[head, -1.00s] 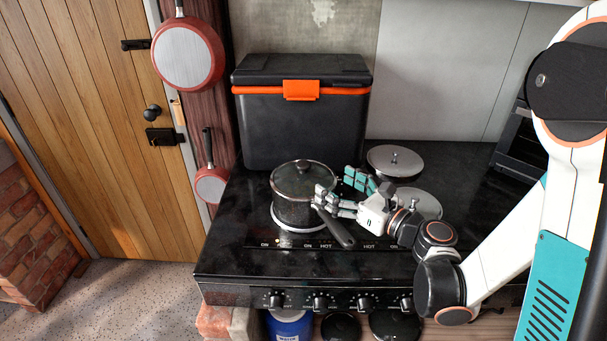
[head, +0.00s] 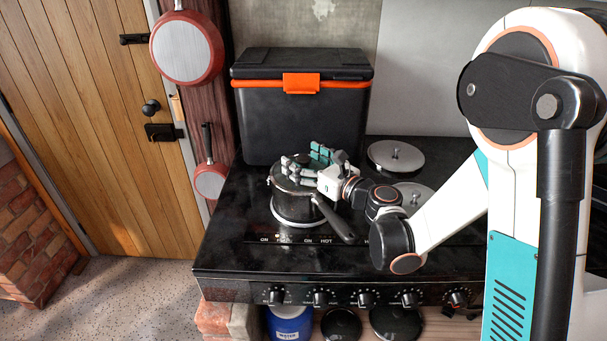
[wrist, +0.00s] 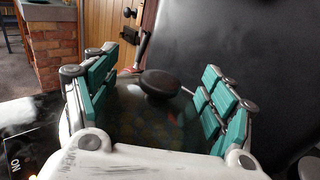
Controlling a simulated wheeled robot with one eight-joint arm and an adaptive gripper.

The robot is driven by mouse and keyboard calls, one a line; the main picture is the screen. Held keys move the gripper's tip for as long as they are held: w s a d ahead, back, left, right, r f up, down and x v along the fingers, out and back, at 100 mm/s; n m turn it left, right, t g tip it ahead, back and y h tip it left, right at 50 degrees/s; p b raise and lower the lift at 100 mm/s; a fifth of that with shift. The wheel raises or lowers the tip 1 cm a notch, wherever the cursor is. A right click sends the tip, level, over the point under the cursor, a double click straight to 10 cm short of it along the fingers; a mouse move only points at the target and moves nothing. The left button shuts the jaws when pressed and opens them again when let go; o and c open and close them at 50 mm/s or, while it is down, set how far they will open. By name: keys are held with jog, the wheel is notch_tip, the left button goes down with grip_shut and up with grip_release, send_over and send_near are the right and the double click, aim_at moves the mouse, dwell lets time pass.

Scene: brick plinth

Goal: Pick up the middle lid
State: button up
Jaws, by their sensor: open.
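A dark pot (head: 295,208) with a glass lid (head: 281,180) stands on the left of the black stove. The lid's black knob (wrist: 160,84) shows in the wrist view. My gripper (head: 302,158) is over this lid, open, with its teal-padded fingers on either side of the knob and apart from it. The wrist view also shows my gripper (wrist: 158,68) with a wide gap between the fingers.
A black cooler box with an orange latch (head: 301,84) stands close behind the pot. The pot's long handle (head: 336,222) points front right. Red pans (head: 187,48) hang at the left. The stove's front left (head: 235,248) is clear.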

jog(key=shift+s, duration=0.2)
grip_shut()
dwell(0.5)
